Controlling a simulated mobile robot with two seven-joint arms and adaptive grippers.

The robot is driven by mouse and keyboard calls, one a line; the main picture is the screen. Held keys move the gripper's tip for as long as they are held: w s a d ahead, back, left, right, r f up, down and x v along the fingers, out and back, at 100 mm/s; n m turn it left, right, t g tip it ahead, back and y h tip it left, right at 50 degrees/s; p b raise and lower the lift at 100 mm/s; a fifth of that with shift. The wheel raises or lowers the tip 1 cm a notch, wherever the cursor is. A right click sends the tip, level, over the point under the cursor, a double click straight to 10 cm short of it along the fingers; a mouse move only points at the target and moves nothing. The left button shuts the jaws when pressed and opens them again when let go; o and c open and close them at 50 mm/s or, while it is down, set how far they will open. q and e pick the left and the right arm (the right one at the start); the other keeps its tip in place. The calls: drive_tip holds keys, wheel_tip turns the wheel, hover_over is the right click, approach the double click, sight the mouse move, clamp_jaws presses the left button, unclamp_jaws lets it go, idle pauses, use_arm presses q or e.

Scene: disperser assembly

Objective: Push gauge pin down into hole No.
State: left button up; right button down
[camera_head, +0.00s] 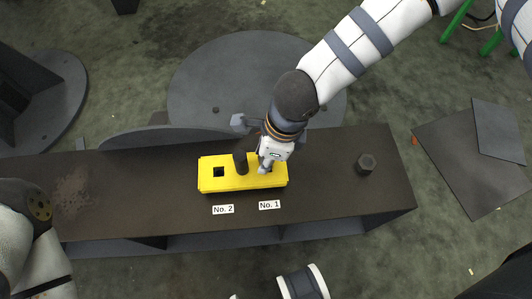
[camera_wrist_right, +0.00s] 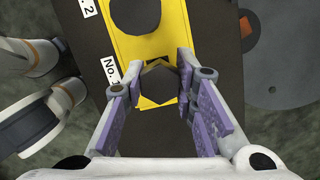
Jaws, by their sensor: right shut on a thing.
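A yellow block (camera_head: 208,184) lies on the dark bench, with a square hole (camera_head: 219,172) open above the label No. 2. A dark round post (camera_head: 240,161) stands up from its middle. My right gripper (camera_head: 266,167) is over the block's right end, above the label No. 1 (camera_head: 270,205). In the right wrist view its fingers are shut on a dark hexagonal gauge pin (camera_wrist_right: 159,83) at the No. 1 end of the block (camera_wrist_right: 175,17). The hole under the pin is hidden, so its depth cannot be told. My left gripper is not in view.
A dark hexagonal piece (camera_head: 366,164) stands on the bench (camera_head: 335,195) to the right, with bare bench around it. A large grey disc (camera_head: 215,75) lies behind the bench. Flat dark plates (camera_head: 455,165) lie on the floor at right.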

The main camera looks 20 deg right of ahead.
drive_tip(key=shift+b+x, duration=0.4)
drive_tip(key=shift+x, duration=0.5)
drive_tip(key=c, duration=1.2)
unclamp_jaws()
drive_tip(key=shift+s+d, duration=0.1)
drive_tip(key=shift+d, duration=0.05)
drive_tip(key=shift+r, duration=0.1)
drive_tip(key=v, duration=1.2)
